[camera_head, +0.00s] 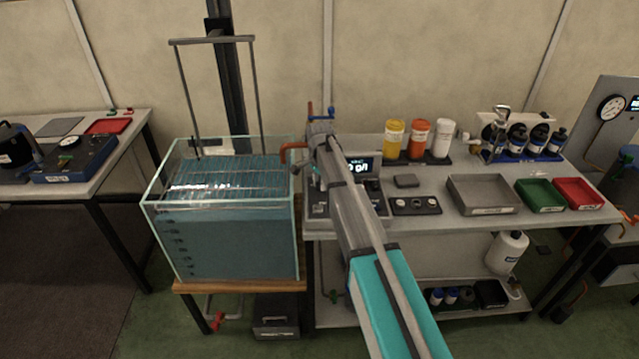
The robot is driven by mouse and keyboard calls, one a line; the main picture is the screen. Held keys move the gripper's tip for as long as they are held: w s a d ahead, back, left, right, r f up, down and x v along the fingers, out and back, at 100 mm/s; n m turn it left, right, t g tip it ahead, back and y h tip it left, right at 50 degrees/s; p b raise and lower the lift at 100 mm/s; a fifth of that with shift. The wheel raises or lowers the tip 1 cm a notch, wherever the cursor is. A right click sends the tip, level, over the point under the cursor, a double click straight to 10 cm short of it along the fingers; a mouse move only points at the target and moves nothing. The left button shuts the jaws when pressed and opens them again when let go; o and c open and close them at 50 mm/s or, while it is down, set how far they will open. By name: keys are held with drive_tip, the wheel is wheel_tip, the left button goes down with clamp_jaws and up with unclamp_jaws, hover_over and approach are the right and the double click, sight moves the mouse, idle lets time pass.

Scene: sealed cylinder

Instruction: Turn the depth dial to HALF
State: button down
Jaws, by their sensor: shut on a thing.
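My arm reaches up from the bottom right, across the bench front, and ends at a grey wrist joint above the console. A dark control console (317,207) sits on the bench's left end, partly covered by my arm. A lit display (363,167) shows just right of the arm. I cannot make out the depth dial or its setting. A glass tank (222,240) of blue liquid stands left of the console, under a hanging metal frame (212,40).
On the bench stand yellow, orange and white bottles (417,138), a small panel with knobs (415,205), a grey tray (484,195), a green bin (541,194) and a red bin (580,192). A red-brown pipe (290,149) rises between tank and console. Another table (75,182) stands left.

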drive_tip(key=shift+n, duration=0.4)
drive_tip(key=n, duration=0.7)
drive_tip(key=shift+n, duration=0.4)
drive_tip(key=n, duration=0.4)
drive_tip(key=shift+n, duration=0.3)
drive_tip(key=n, duration=0.4)
drive_tip(key=shift+n, duration=0.4)
drive_tip(key=shift+c, duration=1.9)
unclamp_jaws()
